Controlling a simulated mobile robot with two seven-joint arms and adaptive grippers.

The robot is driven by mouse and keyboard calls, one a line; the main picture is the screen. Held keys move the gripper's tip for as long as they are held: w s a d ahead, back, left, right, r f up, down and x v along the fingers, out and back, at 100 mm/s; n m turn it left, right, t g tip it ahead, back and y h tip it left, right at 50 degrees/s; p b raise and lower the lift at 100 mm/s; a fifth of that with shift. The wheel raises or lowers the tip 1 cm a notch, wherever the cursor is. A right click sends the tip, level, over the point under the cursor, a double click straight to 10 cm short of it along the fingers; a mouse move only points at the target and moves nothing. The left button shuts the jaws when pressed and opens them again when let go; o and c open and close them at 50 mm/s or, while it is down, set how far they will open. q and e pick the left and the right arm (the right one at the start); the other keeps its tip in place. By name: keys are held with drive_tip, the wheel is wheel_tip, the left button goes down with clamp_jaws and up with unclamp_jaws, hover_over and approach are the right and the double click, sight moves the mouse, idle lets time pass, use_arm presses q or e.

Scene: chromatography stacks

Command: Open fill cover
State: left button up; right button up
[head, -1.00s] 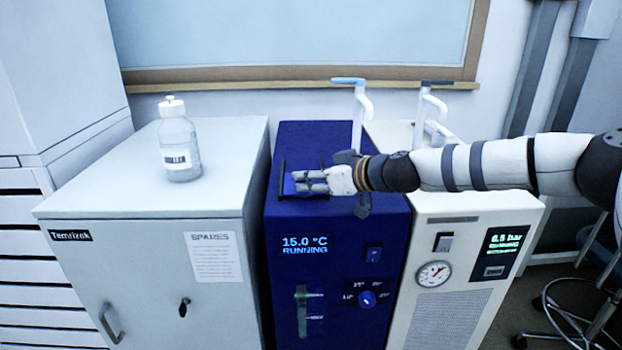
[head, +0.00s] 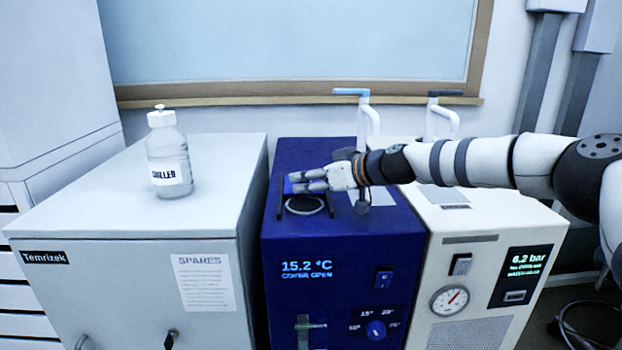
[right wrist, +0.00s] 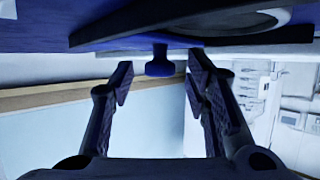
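The blue chiller (head: 400,225) stands in the middle of the head view. Its display (head: 306,270) reads 15.2 °C and "COVER OPEN". A round fill opening (head: 305,205) with a pale rim shows on its top, below my right gripper (head: 308,182). The blue fill cover (head: 289,187) is raised, mostly hidden behind the fingers. In the right wrist view, a blue knob (right wrist: 160,64) sits between the two fingers of my right gripper (right wrist: 163,85), with a gap on each side. That gripper is open. My left gripper is not in view.
A grey cabinet (head: 120,205) to the left carries a bottle labelled CHILLER (head: 168,158). A cream machine (head: 475,222) with a gauge stands to the right. Upright pipes with handles (head: 361,110) rise behind. The wall lies close at the back.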

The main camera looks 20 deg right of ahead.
drive_tip(key=v, duration=1.2)
